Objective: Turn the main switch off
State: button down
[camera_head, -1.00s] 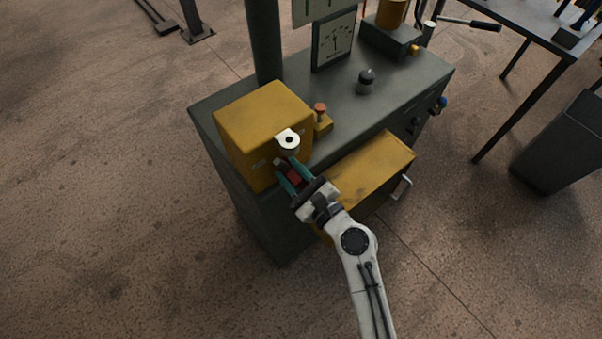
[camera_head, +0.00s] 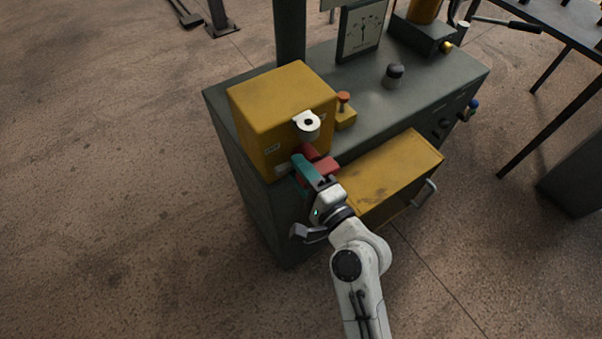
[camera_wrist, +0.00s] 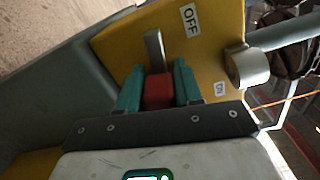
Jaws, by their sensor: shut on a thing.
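The main switch is on the front of a yellow box (camera_head: 280,110); its red handle (camera_head: 324,166) sticks out near the box's lower right edge. My gripper (camera_head: 308,168) has its teal fingers around it. In the wrist view my gripper (camera_wrist: 158,88) is shut on the red handle (camera_wrist: 158,92), one finger on each side. A grey metal lever part (camera_wrist: 154,48) shows beyond the red grip. An OFF label (camera_wrist: 190,20) is at the upper right of the lever and an ON label (camera_wrist: 220,88) is to its lower right. The switch's pivot is hidden.
A white ringed fitting (camera_head: 307,122) juts from the box just above the handle. A red-topped button (camera_head: 343,98) stands right of the box. A yellow drawer (camera_head: 390,172) juts out close on the right of my arm.

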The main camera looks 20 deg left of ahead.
jog(key=shift+w+d+f+n+t+b, duration=0.35)
jog(key=shift+d+f+n+b, duration=0.25)
jog(key=shift+n, duration=0.2)
jog(key=shift+r+n, duration=0.1)
jog(key=shift+n, duration=0.2)
jog(key=c, duration=0.8)
grip_release()
jog(key=shift+w, duration=0.15)
jog(key=shift+c, duration=0.2)
jog(key=shift+s+a+r, duration=0.1)
jog(key=shift+s+a, duration=0.15)
jog(key=b+v, duration=0.2)
jog(key=v, duration=0.8)
jog(key=shift+s+d+r, duration=0.2)
jog(key=shift+d, duration=0.15)
